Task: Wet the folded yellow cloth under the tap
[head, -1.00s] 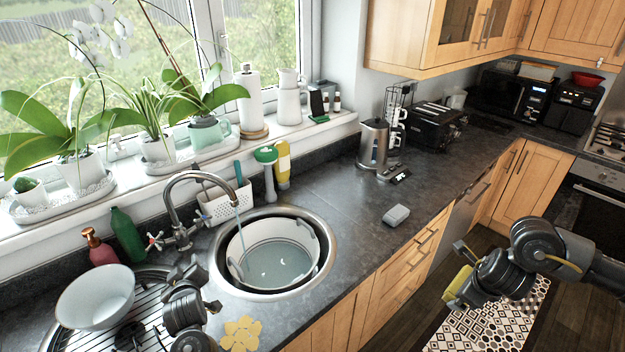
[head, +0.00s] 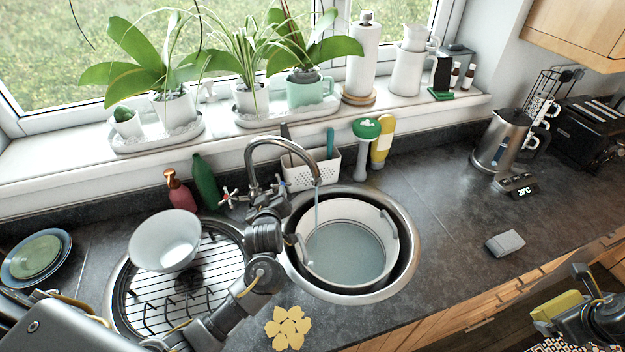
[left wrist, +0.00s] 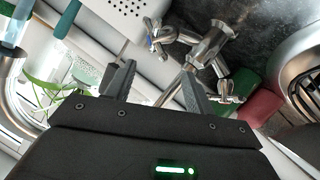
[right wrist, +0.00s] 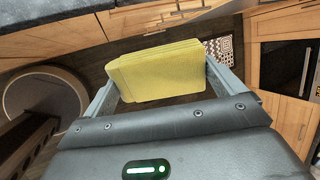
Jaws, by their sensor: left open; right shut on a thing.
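The folded yellow cloth (head: 557,305) is held in my right gripper (right wrist: 165,85), beyond the counter's front edge and away from the sink. In the right wrist view the cloth (right wrist: 158,72) sits between the two fingers. The tap (head: 268,145) has a curved spout, and a thin stream of water (head: 317,205) falls into the white basin (head: 375,220) in the right round sink (head: 405,265). The basin holds water. My left gripper (head: 267,200) is open and empty by the tap's base. The left wrist view shows the cross handles (left wrist: 165,38) just beyond its fingers (left wrist: 158,85).
A white bowl (head: 165,240) stands on the rack (head: 205,290) over the left sink. Soap bottles (head: 180,190), a white caddy (head: 310,170) and a green-topped brush (head: 364,150) stand behind. A yellow flower-shaped mat (head: 287,328) and a grey block (head: 505,243) lie on the counter.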

